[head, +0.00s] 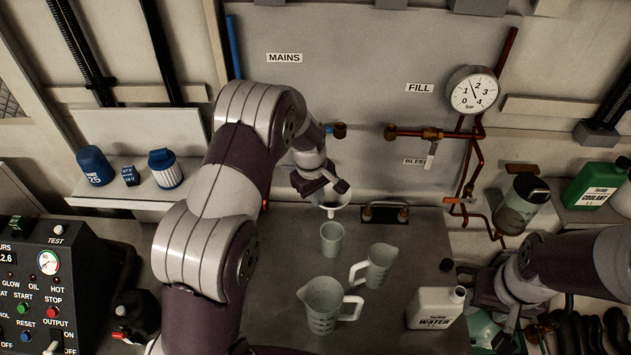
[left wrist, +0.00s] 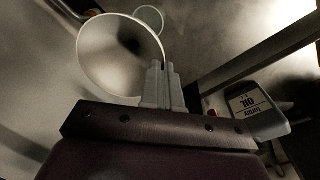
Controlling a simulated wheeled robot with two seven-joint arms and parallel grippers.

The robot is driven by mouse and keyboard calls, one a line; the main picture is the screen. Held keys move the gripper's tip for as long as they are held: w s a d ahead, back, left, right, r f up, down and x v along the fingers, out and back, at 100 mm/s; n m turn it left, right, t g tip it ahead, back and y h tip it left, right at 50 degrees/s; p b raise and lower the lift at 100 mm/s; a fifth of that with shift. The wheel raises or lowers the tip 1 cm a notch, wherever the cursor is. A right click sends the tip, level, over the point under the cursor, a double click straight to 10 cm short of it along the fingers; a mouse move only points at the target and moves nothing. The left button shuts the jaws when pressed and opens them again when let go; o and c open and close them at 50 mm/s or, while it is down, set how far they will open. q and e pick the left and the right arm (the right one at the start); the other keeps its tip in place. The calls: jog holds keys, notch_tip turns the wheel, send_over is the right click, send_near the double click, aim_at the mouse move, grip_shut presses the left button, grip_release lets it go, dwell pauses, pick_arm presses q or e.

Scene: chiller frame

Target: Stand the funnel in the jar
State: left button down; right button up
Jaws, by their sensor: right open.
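The white funnel (head: 333,209) is held upright by my left gripper (head: 327,193), its wide mouth up. In the left wrist view the fingers (left wrist: 163,75) are shut on the rim of the funnel (left wrist: 90,57). The pale translucent jar (head: 331,239) stands on the grey worktop below and slightly nearer than the funnel; part of its round rim shows in the left wrist view (left wrist: 151,11). The funnel appears above and apart from the jar. My right gripper (head: 500,340) is open at the lower right, its fingers partly hidden.
Two handled jugs (head: 322,306) (head: 381,262) stand in front of the jar. A white water bottle (head: 434,309) is to their right. A metal handle (head: 384,213) lies behind, near the wall panel (head: 330,90) with pipes and a gauge (head: 473,92).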

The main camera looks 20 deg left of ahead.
aim_at(331, 204)
pick_arm(q)
jog(key=shift+s+d+r, duration=0.1)
jog(key=shift+d+r, duration=0.05)
jog(key=shift+d, duration=0.55)
notch_tip(331, 204, down, 7)
jog(key=b, duration=0.4)
jog(key=shift+a+r, duration=0.15)
jog(key=shift+a, duration=0.15)
pick_arm(e)
jog(key=f, duration=0.4)
jog(key=shift+s+d+f, duration=0.1)
jog(key=shift+d, duration=0.3)
pick_arm(q)
jog(key=shift+d, duration=0.1)
pick_arm(e)
jog(key=shift+d, duration=0.1)
